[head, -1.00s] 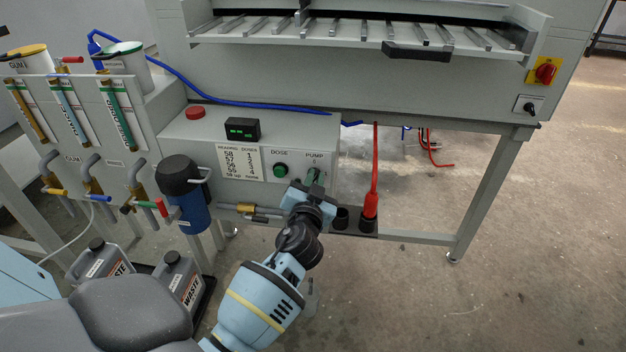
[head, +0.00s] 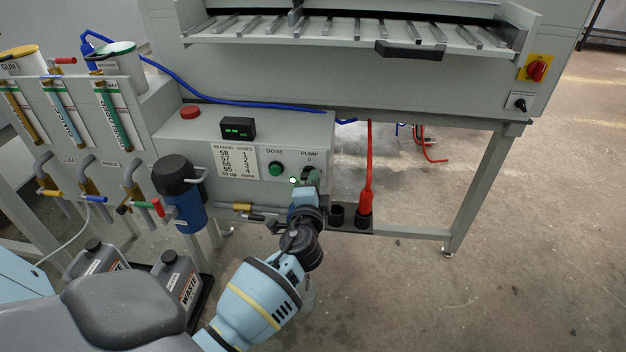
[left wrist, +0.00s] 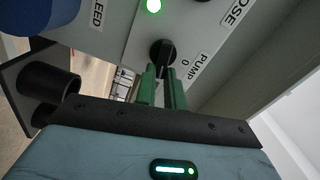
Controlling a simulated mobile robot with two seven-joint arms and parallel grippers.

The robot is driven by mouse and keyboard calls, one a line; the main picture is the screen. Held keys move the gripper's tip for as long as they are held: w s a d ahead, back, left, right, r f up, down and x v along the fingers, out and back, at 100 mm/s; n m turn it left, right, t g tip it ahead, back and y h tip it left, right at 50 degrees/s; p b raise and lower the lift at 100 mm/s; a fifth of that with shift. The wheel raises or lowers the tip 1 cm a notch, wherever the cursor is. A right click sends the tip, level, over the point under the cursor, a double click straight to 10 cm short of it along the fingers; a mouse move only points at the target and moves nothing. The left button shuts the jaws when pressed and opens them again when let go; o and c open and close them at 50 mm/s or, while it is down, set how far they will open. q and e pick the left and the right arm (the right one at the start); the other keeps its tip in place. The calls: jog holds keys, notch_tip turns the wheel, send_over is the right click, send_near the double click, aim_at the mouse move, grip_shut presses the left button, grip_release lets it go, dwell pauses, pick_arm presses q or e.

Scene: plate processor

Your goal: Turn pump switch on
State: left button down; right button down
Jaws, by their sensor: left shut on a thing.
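The pump switch is a black rotary knob (left wrist: 162,56) beside the PUMP label and a 0 mark, on the front of the grey control box (head: 190,130). My left gripper (head: 312,178) reaches it from below in the head view and mostly hides the knob there. In the left wrist view its green fingers (left wrist: 162,88) are shut on the knob. My right gripper is not in view.
A green DOSE button (head: 275,168) is left of the switch, with a lit display (head: 239,128) and red button (head: 190,112) above. A brass-ended valve (head: 242,207) lies below the box. Black holders (head: 337,215) and a red tool (head: 367,185) stand to the right.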

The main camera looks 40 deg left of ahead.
pick_arm(q)
jog(key=shift+f+m, duration=0.2)
jog(key=shift+m, duration=1)
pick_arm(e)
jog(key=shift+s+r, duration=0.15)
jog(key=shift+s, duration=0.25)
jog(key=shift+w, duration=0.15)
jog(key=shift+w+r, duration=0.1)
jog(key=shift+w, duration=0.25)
pick_arm(q)
jog(key=c, duration=1.5)
grip_release()
